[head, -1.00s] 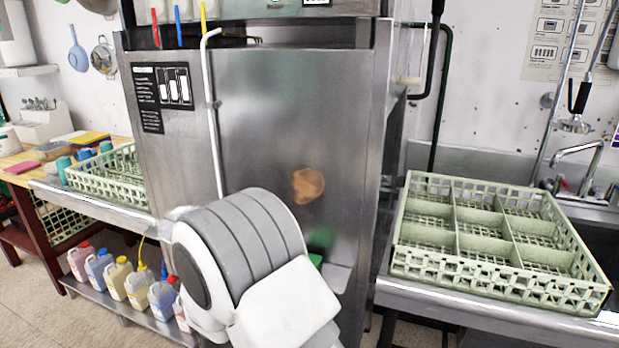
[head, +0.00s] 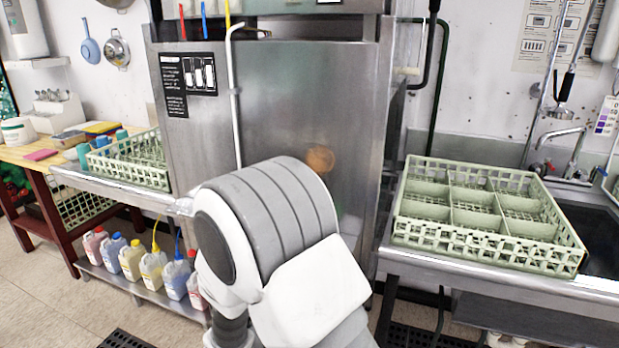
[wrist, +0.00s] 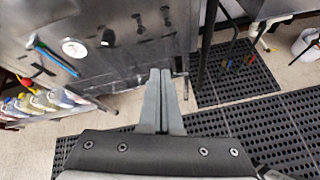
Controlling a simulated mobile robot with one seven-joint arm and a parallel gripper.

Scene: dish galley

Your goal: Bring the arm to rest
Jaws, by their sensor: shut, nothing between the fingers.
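My gripper (wrist: 160,98) shows in the wrist view with its two grey fingers together and nothing between them. It points out over the floor, toward the foot of the steel dish machine (wrist: 110,40). In the head view my arm is folded in front of the dish machine (head: 185,130), and the gripper itself is hidden there.
A green divided rack (head: 480,235) sits on the right counter beside the sink (head: 600,240). Another green rack (head: 125,165) lies on the left counter. Several chemical jugs (head: 130,258) stand on a low shelf. Black floor mats (wrist: 245,85) cover part of the floor.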

